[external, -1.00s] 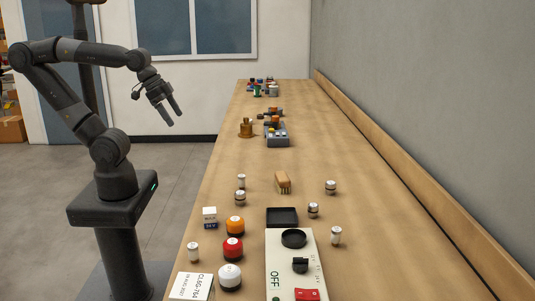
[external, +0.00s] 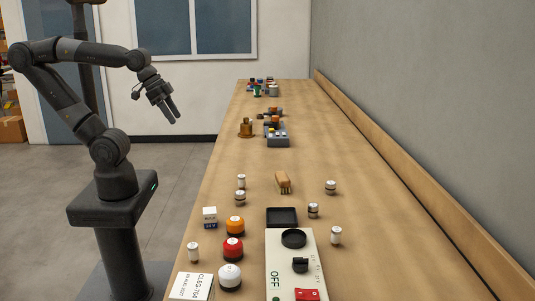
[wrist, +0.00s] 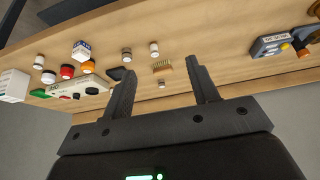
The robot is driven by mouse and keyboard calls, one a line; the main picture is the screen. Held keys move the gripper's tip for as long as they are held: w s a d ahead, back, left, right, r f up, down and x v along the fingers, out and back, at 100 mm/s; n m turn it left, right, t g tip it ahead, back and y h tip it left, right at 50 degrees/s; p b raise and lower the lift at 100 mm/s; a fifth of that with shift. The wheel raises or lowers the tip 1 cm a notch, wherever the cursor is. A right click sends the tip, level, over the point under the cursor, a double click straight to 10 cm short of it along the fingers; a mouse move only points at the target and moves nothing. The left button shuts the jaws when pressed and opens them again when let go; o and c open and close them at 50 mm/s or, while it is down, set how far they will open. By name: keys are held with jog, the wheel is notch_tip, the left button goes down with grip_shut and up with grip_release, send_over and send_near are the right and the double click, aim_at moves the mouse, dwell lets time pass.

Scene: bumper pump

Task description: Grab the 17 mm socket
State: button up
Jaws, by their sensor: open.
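Several small silver cylinders that look like sockets stand upright on the wooden bench. In the external view they include one at the left edge (external: 193,252), a pair at the middle left (external: 241,181) (external: 240,198), and others to the right (external: 313,210) (external: 336,235) (external: 331,187). Their size marks are too small to read, so I cannot tell which is 17 mm. My gripper (external: 176,118) is open and empty, in the air left of the bench. In the wrist view, sockets (wrist: 126,55) (wrist: 154,49) appear beyond my gripper's spread fingers (wrist: 160,66).
A wall runs along the bench's right side.

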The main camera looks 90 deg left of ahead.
jog(key=m+g+h, duration=0.1)
jog(key=m, duration=0.1)
send_over(312, 205)
jog(key=s, duration=0.4)
notch_tip(312, 205, down, 13)
jog(key=x, duration=0.4)
jog(key=shift+w+a+f, duration=0.2)
jog(key=shift+w+f, duration=0.05)
jog(key=shift+f, duration=0.05)
jog(key=shift+a+x, duration=0.1)
jog(key=shift+x, duration=1.35)
jog(key=shift+a+x, duration=0.15)
jog(key=shift+x, duration=1.3)
jog(key=shift+s, duration=0.1)
jog(key=shift+c, duration=0.3)
